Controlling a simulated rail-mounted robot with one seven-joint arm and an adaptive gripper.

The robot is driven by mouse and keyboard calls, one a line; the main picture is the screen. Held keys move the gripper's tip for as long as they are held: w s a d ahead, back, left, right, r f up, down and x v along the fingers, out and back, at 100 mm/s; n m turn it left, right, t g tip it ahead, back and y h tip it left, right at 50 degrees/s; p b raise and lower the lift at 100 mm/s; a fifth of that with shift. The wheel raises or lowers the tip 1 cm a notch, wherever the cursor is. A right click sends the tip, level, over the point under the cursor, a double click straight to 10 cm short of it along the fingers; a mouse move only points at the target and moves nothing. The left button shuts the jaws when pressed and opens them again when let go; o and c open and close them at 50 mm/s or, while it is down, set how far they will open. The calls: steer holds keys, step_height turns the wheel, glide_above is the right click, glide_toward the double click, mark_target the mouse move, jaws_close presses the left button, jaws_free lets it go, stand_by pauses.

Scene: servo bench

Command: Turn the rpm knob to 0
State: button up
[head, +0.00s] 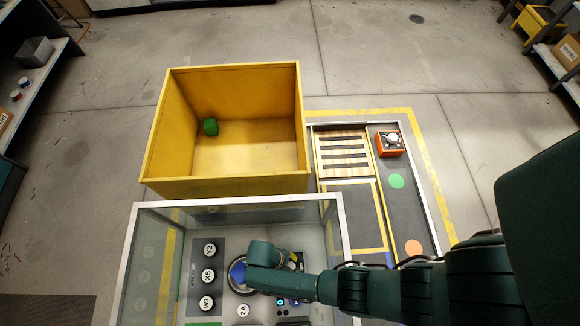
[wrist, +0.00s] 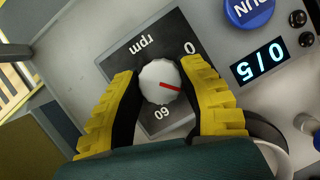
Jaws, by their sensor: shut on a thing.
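The rpm knob (wrist: 160,82) is a round white knob with a red pointer line, on a dark plate (wrist: 138,46). The plate is marked "rpm", "0" and "60", with the lettering upside down in the wrist view. The red line points right and slightly down, between the 0 and the 60 and on neither mark. My gripper (wrist: 160,84) has its yellow-padded fingers shut on the knob, one on each side. In the head view my arm reaches over the glass-sided bench, and my gripper hides the knob.
A blue RUN button (wrist: 248,10) and a lit display (wrist: 259,62) sit right of the plate in the wrist view. In the head view, glass walls framed in grey metal (head: 127,262) surround the panel. A yellow bin (head: 226,188) with a green cube (head: 210,127) stands behind.

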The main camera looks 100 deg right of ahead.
steer(key=n+h+p, duration=0.1)
steer(key=n, duration=0.2)
steer(key=n+h+p, duration=0.1)
steer(key=n, duration=0.2)
steer(key=shift+s+n+g+h, duration=0.1)
steer(key=shift+n+g+h, duration=0.2)
steer(key=shift+n, duration=0.1)
steer(key=n+h+p, duration=0.1)
steer(key=n, duration=0.2)
steer(key=n+t+h+p, duration=0.1)
steer(key=n, duration=0.1)
steer(key=shift+n, duration=0.4)
steer(key=shift+f, duration=0.1)
steer(key=o, duration=1.2)
steer(key=v, duration=1.2)
steer(key=shift+a, duration=0.1)
